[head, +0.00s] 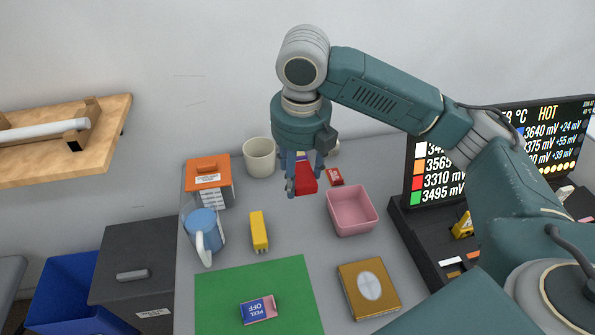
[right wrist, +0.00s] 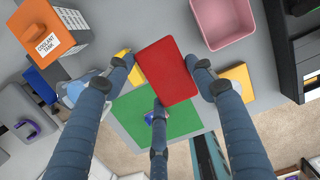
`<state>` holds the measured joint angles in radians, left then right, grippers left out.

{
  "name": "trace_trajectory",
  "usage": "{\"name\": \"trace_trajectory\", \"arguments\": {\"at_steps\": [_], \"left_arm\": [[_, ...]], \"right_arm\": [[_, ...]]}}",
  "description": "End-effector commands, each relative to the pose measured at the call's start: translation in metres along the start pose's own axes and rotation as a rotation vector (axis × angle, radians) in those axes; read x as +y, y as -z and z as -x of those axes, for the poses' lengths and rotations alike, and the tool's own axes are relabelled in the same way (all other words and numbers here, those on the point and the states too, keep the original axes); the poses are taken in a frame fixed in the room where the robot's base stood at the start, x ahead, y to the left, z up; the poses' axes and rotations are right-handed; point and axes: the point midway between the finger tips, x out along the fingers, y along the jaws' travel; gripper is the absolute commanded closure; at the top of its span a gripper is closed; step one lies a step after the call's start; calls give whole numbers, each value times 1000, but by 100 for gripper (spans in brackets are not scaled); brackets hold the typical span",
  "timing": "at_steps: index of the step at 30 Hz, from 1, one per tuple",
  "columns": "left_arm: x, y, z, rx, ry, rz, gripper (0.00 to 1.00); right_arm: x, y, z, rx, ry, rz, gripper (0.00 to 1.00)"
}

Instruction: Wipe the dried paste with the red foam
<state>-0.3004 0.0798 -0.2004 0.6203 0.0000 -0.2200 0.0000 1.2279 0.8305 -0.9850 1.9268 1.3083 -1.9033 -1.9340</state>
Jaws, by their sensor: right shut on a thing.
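My right gripper (head: 305,185) is shut on the red foam (head: 303,178), a flat red block, held above the back middle of the table. In the right wrist view the red foam (right wrist: 167,72) sits between the blue fingers of the gripper (right wrist: 167,85). A gold block (head: 350,297) with a pale grey oval patch (head: 370,286) on top lies at the table's front right. The patch may be the dried paste; I cannot tell for certain. The foam is well apart from it. My left gripper is not in view.
A pink tray (head: 331,214), a small red packet (head: 335,176) and a white cup (head: 259,157) stand near the gripper. A yellow block (head: 259,231), blue mug (head: 203,222) and orange-topped coolant tank (head: 207,177) are left. A green mat (head: 285,282) holds a "PEEL OFF" pad (head: 258,309).

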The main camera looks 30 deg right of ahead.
Motion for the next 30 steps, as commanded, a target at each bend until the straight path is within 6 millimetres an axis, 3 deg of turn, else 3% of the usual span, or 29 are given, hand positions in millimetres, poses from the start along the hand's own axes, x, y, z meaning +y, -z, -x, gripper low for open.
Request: {"name": "trace_trajectory", "arguments": {"at_steps": [30], "left_arm": [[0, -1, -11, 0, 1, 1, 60]], "right_arm": [[0, 9, -58, 0, 1, 0, 66]]}}
